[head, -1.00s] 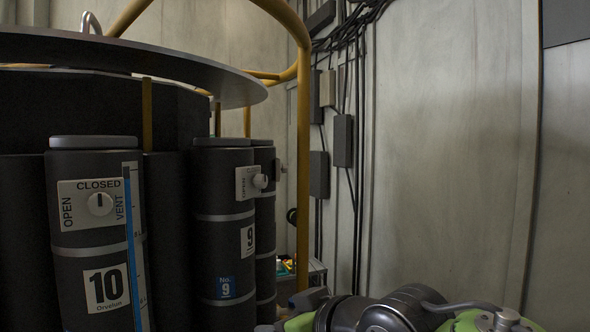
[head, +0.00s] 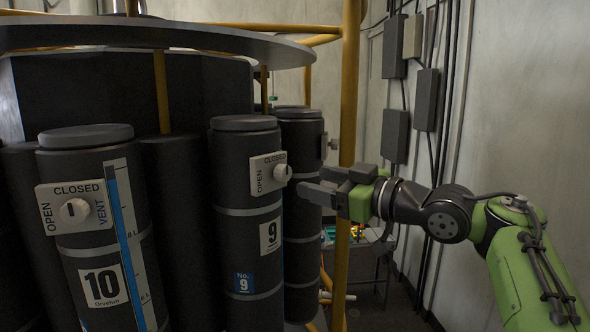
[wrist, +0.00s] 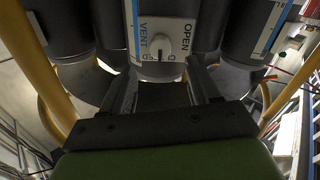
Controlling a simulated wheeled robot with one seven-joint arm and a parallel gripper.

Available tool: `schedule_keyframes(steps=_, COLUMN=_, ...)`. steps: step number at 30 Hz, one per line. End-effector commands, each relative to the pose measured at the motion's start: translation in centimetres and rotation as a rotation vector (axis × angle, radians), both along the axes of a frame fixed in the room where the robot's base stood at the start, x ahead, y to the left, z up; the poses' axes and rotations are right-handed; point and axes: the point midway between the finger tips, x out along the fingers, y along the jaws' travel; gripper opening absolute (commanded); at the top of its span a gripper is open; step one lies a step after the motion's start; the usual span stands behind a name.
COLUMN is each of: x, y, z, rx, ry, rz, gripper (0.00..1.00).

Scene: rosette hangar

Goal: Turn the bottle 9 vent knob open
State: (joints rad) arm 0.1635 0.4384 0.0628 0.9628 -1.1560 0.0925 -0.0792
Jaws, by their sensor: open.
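Bottle 9 (head: 246,205) is a dark upright cylinder with grey bands and "9" labels. Its white vent plate (head: 262,176) reads OPEN up the left side. The pale round vent knob (head: 282,173) sticks out of it towards the right. In the wrist view the knob (wrist: 164,45) has a slot on its face, with VENT to its left and OPEN to its right. My gripper (head: 306,185) is open and empty just right of the knob, apart from it. In the wrist view its fingers (wrist: 164,78) lie below the knob, either side of its line.
Bottle 10 (head: 103,235), with its own vent knob (head: 74,211), stands to the left. Another dark bottle (head: 301,235) stands behind bottle 9. A yellow post (head: 348,120) rises behind my gripper. A round grey plate (head: 150,36) overhangs the bottles.

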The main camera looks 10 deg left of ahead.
Motion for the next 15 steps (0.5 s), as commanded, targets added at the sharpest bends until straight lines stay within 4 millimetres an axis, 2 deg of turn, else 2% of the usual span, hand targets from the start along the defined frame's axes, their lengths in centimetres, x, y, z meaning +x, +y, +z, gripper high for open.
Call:
schedule_keyframes(steps=3, x=1.5, y=2.7, z=0.4, rx=0.0, ry=0.004, rz=0.005, gripper=0.61)
schedule_keyframes(steps=7, x=2.7, y=4.8, z=0.4, rx=-0.001, ry=0.001, rz=0.003, gripper=0.61)
schedule_keyframes(steps=10, x=3.3, y=5.7, z=0.3, rx=-0.001, ry=0.001, rz=0.002, gripper=0.61)
schedule_keyframes(steps=15, x=3.6, y=6.0, z=0.1, rx=-0.001, ry=0.001, rz=-0.002, gripper=0.61)
